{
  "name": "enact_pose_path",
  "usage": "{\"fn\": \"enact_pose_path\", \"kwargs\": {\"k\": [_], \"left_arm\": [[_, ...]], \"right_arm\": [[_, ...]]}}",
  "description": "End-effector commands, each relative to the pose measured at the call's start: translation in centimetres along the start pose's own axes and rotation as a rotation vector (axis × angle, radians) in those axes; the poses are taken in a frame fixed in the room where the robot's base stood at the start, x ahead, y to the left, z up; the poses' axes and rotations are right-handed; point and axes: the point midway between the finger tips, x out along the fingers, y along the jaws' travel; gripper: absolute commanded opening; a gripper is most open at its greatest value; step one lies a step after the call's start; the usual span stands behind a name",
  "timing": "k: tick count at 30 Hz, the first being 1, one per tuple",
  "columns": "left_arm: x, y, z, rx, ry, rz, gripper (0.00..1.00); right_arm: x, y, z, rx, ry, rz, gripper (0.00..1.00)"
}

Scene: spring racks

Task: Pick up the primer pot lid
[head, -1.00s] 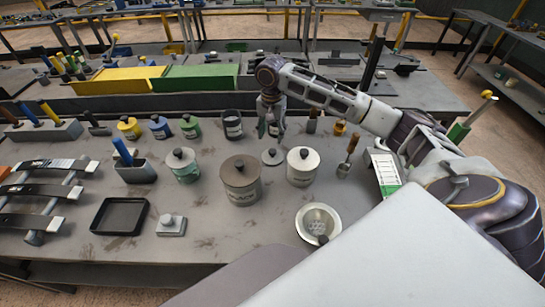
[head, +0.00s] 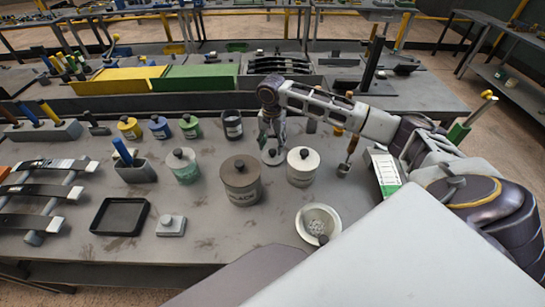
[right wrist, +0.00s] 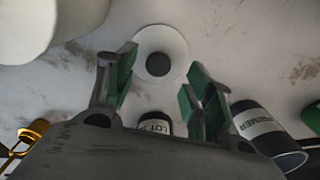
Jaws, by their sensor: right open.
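The primer pot lid, a pale disc with a dark round knob (head: 273,157), lies flat on the bench between the brown-lidded pot and the white pot. My right gripper (head: 272,142) is open and low over it, partly hiding it in the head view. In the right wrist view the lid (right wrist: 177,38) shows just beyond the open fingers (right wrist: 160,84), its knob roughly centred between them, with nothing held. The dark open pot labelled PRIMER (right wrist: 266,128) is at the right there; in the head view it (head: 232,125) stands behind and left of the lid. My left gripper is not in view.
A white lidded pot (head: 303,168) stands close on the right and a large brown-lidded pot (head: 241,184) on the left. A pale bowl (head: 309,219) is nearer me. A wooden-handled tool (head: 350,153) stands to the right.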

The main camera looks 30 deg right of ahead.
Motion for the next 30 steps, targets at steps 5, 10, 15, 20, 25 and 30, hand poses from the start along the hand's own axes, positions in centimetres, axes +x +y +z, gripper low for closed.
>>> {"fn": "enact_pose_path", "kwargs": {"k": [5,10,15,20,25,30], "left_arm": [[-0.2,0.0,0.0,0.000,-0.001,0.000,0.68],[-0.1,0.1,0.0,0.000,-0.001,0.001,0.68],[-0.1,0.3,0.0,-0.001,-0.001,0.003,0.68],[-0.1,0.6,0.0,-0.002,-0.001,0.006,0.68],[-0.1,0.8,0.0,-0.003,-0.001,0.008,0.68],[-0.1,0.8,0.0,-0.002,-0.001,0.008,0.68]], "right_arm": [[2.0,0.4,0.2,0.001,-0.001,0.003,0.52],[3.6,0.3,0.2,0.000,0.000,0.001,0.52],[4.2,0.3,0.2,0.000,0.001,0.001,0.52],[4.2,0.3,0.2,0.000,0.001,0.001,0.52],[4.1,0.3,0.2,0.000,0.000,0.000,0.52],[4.1,0.3,0.2,0.000,0.000,0.000,0.39]]}}
